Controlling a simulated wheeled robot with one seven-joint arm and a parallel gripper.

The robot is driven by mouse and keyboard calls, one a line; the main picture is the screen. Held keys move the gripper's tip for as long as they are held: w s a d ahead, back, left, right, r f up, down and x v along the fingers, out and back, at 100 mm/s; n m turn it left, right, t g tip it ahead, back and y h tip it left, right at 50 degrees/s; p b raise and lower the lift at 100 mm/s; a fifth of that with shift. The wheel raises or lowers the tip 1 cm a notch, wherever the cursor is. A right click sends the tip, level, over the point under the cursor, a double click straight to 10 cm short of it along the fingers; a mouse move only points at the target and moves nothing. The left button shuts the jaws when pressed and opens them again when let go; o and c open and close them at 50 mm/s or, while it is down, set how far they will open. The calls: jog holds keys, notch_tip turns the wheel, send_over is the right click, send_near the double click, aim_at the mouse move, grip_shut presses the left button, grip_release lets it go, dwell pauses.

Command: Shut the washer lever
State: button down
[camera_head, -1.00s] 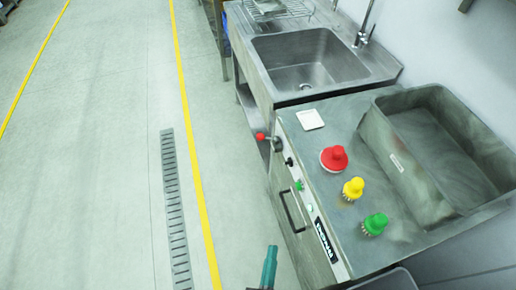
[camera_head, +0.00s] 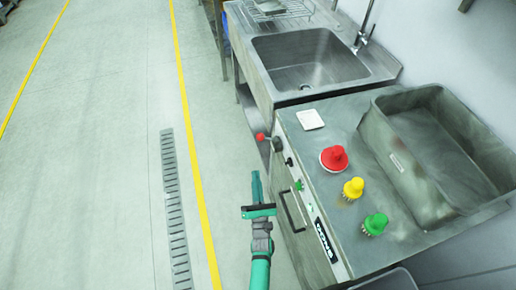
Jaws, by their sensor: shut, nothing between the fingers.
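The washer (camera_head: 312,262) is a steel cabinet at the lower right, with its front face toward the aisle. Its lever (camera_head: 270,141) has a red ball knob and sticks out from the upper end of that front face, pointing left over the floor. My gripper (camera_head: 256,174) is in front of the washer, below the lever in the picture and apart from it. Its teal fingers are together and hold nothing. My arm comes in from the bottom edge.
The washer front also carries a black handle (camera_head: 292,212), knobs and a green button. On top stand a red brush (camera_head: 334,158), a yellow brush (camera_head: 353,188), a green brush (camera_head: 375,224), a white dish (camera_head: 310,119) and a grey tub (camera_head: 392,158). A sink (camera_head: 310,62) adjoins. The floor left is clear.

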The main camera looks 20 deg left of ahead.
aim_at(268, 139)
jog(key=shift+w+a, duration=0.1)
jog(key=shift+w, duration=0.05)
jog(key=w+a+r, duration=0.1)
jog(key=w+r, duration=0.6)
jog(key=w, duration=0.1)
jog(key=shift+w+a+r, duration=0.25)
jog(key=shift+w+a, duration=0.05)
jog(key=shift+a, duration=0.1)
jog(key=shift+w, duration=0.1)
dwell(0.5)
